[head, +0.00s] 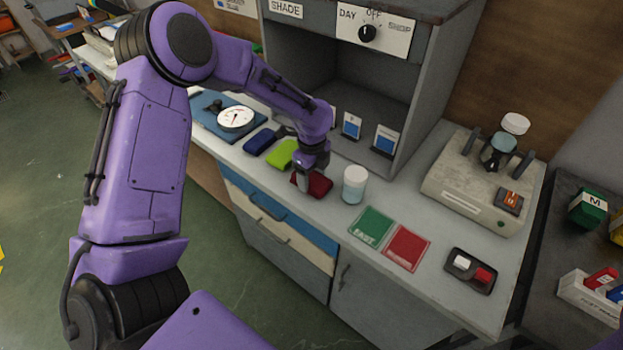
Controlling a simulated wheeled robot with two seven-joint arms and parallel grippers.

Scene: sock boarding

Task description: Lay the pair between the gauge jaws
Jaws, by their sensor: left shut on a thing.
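A folded dark red pair (318,186) lies at the front of the grey bench, under my left gripper (304,184). The gripper points down and is shut on the dark red pair's left part; the wrist hides some of it. A lime green pair (282,154) and a dark blue pair (260,141) lie to the left of it. A gauge with a round white dial (236,117) sits on a blue plate (204,103) at the bench's left end. Its jaws cannot be made out. My right gripper is out of view.
A grey shade booth (420,90) stands behind the pairs, with small cards inside. A white-lidded jar (354,186), green (371,227) and red (408,248) mats, a black tray (470,270) and a beige machine (470,190) occupy the right side.

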